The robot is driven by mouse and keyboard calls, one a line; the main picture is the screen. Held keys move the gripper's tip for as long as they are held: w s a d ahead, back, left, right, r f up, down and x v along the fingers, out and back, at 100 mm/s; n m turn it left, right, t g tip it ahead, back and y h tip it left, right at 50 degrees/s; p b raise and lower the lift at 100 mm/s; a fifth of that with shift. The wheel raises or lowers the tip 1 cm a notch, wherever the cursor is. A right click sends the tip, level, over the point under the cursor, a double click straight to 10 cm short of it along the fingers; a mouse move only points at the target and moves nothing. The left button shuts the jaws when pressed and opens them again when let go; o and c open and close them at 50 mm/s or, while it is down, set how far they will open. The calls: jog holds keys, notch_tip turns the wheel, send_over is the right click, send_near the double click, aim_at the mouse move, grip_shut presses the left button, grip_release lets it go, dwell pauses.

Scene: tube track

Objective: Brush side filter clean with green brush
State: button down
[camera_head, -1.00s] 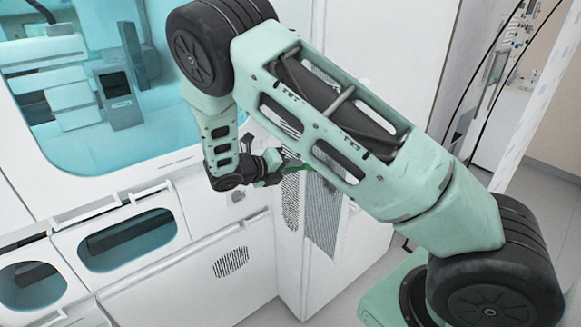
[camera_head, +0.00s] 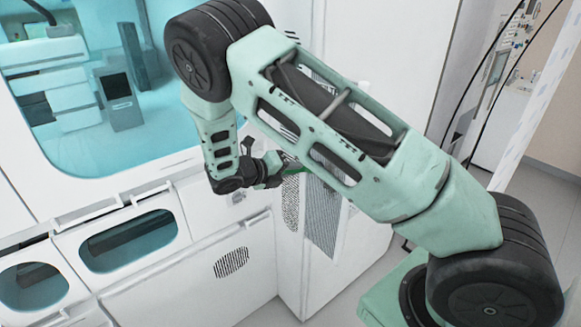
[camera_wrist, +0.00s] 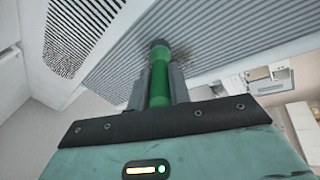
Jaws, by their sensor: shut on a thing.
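The green brush (camera_wrist: 159,80) is held between the two fingers of my gripper (camera_wrist: 158,88) in the wrist view. Its dark tip points away from me at the grey slatted side filter (camera_wrist: 215,40). The tip is at or very near the slats; I cannot tell for sure whether it touches. In the head view my gripper (camera_head: 268,168) is beside the white cabinet, and only a little green of the brush (camera_head: 293,167) shows. The side filter (camera_head: 322,215) is partly hidden behind my arm there.
A perforated oval vent (camera_wrist: 75,35) lies left of the filter on the same cabinet (camera_head: 365,245). A white machine with blue-tinted windows (camera_head: 130,240) stands to the left, with a round vent (camera_head: 231,262) low on its front. Open floor (camera_head: 345,295) shows at the bottom.

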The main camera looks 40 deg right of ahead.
jog(key=shift+f+b, duration=0.35)
jog(key=shift+f, duration=0.7)
jog(key=shift+r, duration=0.15)
jog(key=shift+r+p, duration=1.8)
jog(key=shift+p, duration=0.05)
jog(key=shift+f, duration=0.1)
